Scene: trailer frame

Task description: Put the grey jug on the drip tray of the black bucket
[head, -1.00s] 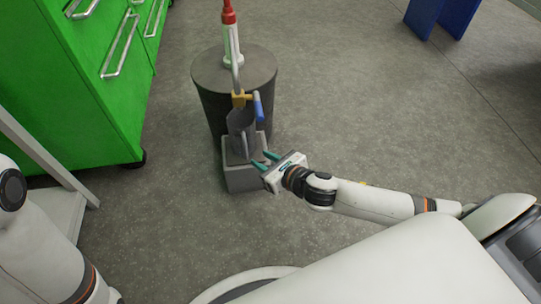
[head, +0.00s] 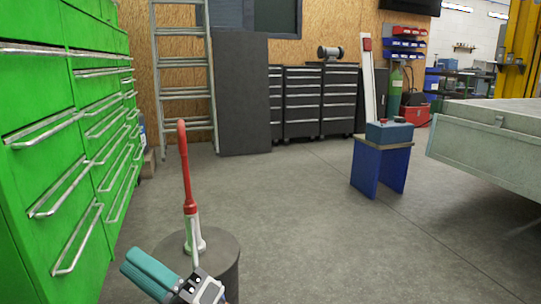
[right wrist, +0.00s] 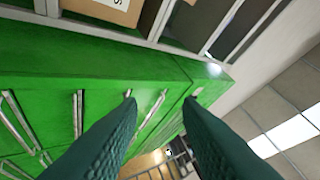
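The black bucket (head: 228,266) stands at the bottom of the head view, with a pump of white body and red handle (head: 187,165) rising from its lid. The grey jug and the drip tray are below the picture, so neither shows now. My right gripper (head: 140,266) is raised in front of the bucket, partly overlapping its left side in the head view. In the right wrist view its two teal fingers (right wrist: 160,102) are apart with nothing between them. My left gripper is not in view.
A green drawer cabinet (head: 60,150) stands close on the left. A blue stand (head: 378,166) is farther back at right, beside a grey trailer side (head: 490,150). A ladder (head: 186,80) and dark cabinets (head: 300,105) line the back wall. The middle floor is clear.

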